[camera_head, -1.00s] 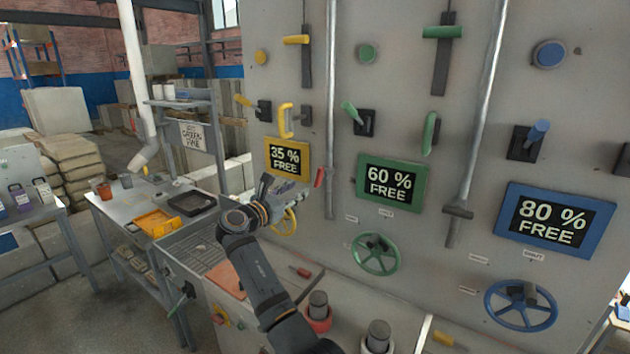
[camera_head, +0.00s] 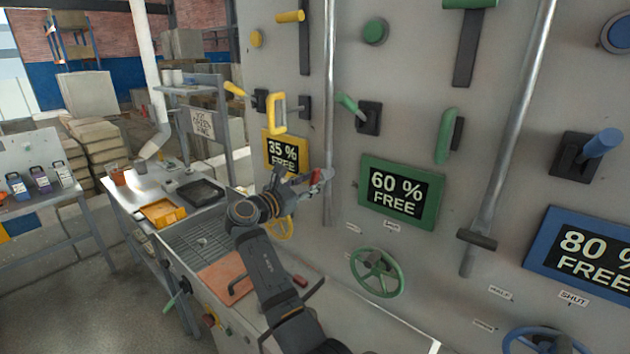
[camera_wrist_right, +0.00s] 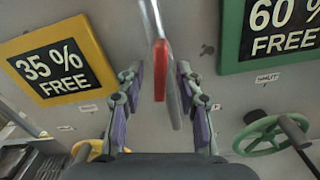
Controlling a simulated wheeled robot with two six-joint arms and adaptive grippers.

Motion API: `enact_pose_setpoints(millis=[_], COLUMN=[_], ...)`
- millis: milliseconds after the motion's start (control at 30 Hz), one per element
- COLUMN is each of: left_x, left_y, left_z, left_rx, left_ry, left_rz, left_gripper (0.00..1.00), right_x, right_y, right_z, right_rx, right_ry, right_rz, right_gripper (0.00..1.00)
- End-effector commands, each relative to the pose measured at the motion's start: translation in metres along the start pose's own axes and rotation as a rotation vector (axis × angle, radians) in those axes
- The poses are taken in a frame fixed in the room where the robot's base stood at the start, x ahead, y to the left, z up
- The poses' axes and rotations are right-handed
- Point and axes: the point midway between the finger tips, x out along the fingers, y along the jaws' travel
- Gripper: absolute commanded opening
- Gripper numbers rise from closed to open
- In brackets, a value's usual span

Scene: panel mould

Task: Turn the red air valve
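The red air valve lever (camera_head: 320,179) is on the grey panel, between the 35 % and 60 % signs. In the wrist view the red handle (camera_wrist_right: 160,72) hangs down beside a grey pipe, between my open fingers. My right gripper (camera_head: 298,182) is open at the lever, seen from the side in the head view. In the wrist view the right gripper (camera_wrist_right: 160,95) has one purple-padded finger on each side of the handle, with visible gaps. I cannot tell how deep the handle sits between them. My left gripper is not in view.
The yellow 35 % sign (camera_wrist_right: 62,62) and green 60 % sign (camera_head: 401,191) flank the lever. A yellow handwheel (camera_head: 279,228) is just below my right gripper. A green handwheel (camera_head: 377,273) is lower right. A vertical pipe (camera_head: 329,110) runs close by.

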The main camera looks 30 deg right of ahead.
Motion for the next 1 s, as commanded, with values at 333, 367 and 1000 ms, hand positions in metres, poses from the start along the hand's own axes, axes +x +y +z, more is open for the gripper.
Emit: enact_pose_setpoints(millis=[333, 367, 1000], left_x=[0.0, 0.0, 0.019], left_y=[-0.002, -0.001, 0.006], left_z=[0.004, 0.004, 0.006], left_rx=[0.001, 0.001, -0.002], left_ry=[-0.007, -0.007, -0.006], left_rz=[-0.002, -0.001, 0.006], left_gripper=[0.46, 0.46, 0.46], right_x=[0.0, 0.0, 0.0], right_y=[0.0, 0.0, -0.001], right_z=[0.0, 0.0, -0.004], right_rx=[0.0, 0.0, 0.125], right_ry=[0.0, 0.0, 0.0], right_rz=[0.0, 0.0, 0.0], right_gripper=[0.11, 0.07, 0.0])
